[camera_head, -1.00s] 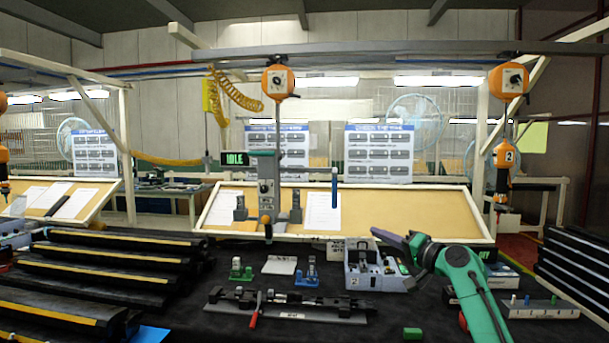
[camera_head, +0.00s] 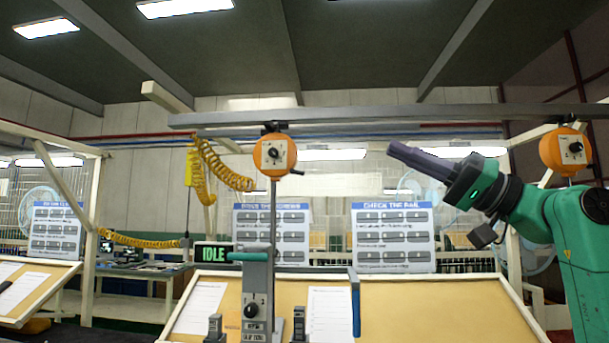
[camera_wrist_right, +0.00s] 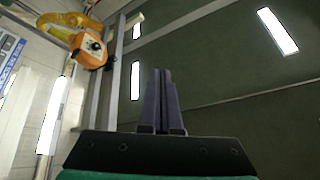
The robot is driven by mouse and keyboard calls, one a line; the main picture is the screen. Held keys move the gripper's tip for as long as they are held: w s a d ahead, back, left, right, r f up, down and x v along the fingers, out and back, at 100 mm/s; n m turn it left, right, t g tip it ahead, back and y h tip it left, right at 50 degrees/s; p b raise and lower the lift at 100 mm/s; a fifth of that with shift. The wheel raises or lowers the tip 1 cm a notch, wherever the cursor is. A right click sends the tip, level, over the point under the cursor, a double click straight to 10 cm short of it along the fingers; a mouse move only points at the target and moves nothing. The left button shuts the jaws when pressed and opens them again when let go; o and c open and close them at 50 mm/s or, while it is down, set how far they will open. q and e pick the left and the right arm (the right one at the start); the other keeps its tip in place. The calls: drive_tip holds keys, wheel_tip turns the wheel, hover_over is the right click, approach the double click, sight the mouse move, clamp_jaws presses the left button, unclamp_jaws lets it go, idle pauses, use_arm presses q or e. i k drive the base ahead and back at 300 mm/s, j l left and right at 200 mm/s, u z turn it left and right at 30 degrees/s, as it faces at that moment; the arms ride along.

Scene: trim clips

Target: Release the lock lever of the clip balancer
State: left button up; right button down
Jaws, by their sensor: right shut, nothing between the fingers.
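The orange balancer (camera_head: 274,155) hangs from the overhead rail at the centre of the head view. Its pale face plate carries a black knob or lever, too small to make out its setting. It also shows at the upper left of the right wrist view (camera_wrist_right: 88,48). My left gripper is not in view.
A second orange balancer (camera_head: 566,151) hangs at the right behind my right arm. The grey rail (camera_head: 390,114) runs across above. A coiled yellow hose (camera_head: 212,165) hangs left of the balancer. A tilted tan board (camera_head: 420,305) with sheets stands below.

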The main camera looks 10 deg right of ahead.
sight(293, 171)
drive_tip(key=i, duration=1)
